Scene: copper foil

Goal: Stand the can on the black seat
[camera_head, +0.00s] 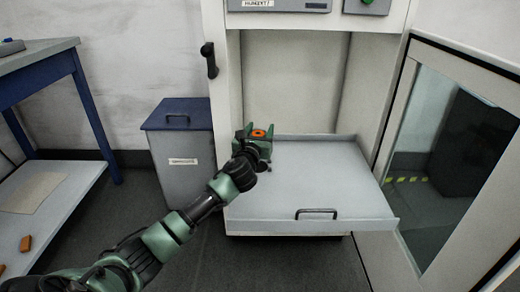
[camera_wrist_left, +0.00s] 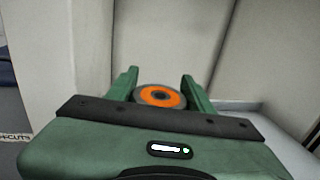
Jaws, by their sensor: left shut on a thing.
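My left gripper (camera_head: 258,140) is over the left back part of the grey pull-out tray (camera_head: 330,195). It is shut on a round thing with an orange ring on its end, seemingly the can (camera_head: 259,133). In the left wrist view the can (camera_wrist_left: 160,96) sits between the two green fingers (camera_wrist_left: 160,90), showing a grey rim, orange ring and grey centre. Its lower part is hidden by the gripper. I cannot make out a black seat; the arm and gripper cover part of the tray. My right gripper is not in view.
The tray has low raised edges and a front handle (camera_head: 317,212), and its right part is clear. A grey bin with a blue lid (camera_head: 180,114) stands to the left. A framed glass door (camera_head: 450,150) stands at the right. A blue-legged bench (camera_head: 45,60) is at far left.

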